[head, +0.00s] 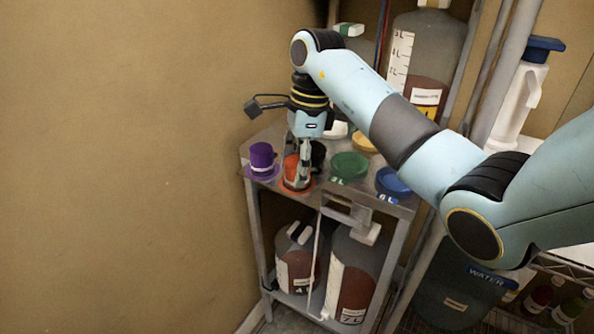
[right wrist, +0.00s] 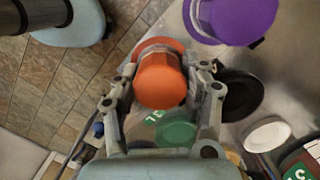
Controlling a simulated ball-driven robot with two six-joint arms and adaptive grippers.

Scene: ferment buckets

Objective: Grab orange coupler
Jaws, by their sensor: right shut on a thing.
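The orange coupler (head: 291,170) stands at the front of the metal shelf top (head: 330,195), over a flat orange disc. My right gripper (head: 304,178) reaches down from above and is shut on it. In the right wrist view the orange coupler (right wrist: 161,82) sits between the two fingers of the right gripper (right wrist: 166,78), its round top facing the camera. In the head view the fingers hide part of the coupler. My left gripper is in neither view.
A purple coupler (head: 262,157) stands just left of the orange one. Green (head: 349,167) and blue (head: 393,182) lids lie to the right, and a black piece (head: 318,155) sits close behind. Large jugs (head: 352,268) stand on the shelf below. The wall is at left.

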